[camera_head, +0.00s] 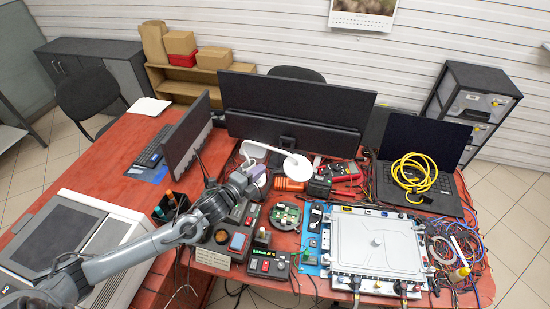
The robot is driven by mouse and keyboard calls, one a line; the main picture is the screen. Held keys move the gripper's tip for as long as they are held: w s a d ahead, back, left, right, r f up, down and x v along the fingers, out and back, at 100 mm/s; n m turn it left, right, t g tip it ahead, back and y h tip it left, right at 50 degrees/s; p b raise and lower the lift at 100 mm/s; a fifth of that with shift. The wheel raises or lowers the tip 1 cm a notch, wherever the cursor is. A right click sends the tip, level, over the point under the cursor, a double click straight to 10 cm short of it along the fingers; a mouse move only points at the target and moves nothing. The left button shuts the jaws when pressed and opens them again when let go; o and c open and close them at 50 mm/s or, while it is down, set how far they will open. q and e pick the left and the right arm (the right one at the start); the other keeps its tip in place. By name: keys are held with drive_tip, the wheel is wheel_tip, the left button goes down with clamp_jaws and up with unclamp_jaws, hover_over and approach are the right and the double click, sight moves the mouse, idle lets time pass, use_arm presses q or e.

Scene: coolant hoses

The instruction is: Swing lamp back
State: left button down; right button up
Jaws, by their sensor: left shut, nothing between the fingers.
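A white lamp (297,167) with a round flat head sits in front of the large monitors, over the back of the red desk. Its thin white arm runs left from the head, towards my left gripper. My left gripper (254,168) is at the end of the grey arm coming in from the lower left. It is shut and appears empty, just left of the lamp head and near the lower part of the lamp's arm. Whether it touches the lamp I cannot tell. The lamp's base is hidden behind the gripper. My right gripper is not in view.
Dark monitors (290,105) stand behind the lamp. An orange tool (289,184) and a red multimeter (341,171) lie close by. A laptop (443,190) with a yellow hose (416,175) is at right. A large grey enclosure (376,247) and tangled wires fill the front right.

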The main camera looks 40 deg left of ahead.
use_arm(q)
drive_tip(key=w+f, duration=0.1)
drive_tip(key=w, duration=0.8)
drive_tip(key=shift+w+a+f, duration=0.15)
drive_tip(key=shift+a+f, duration=0.1)
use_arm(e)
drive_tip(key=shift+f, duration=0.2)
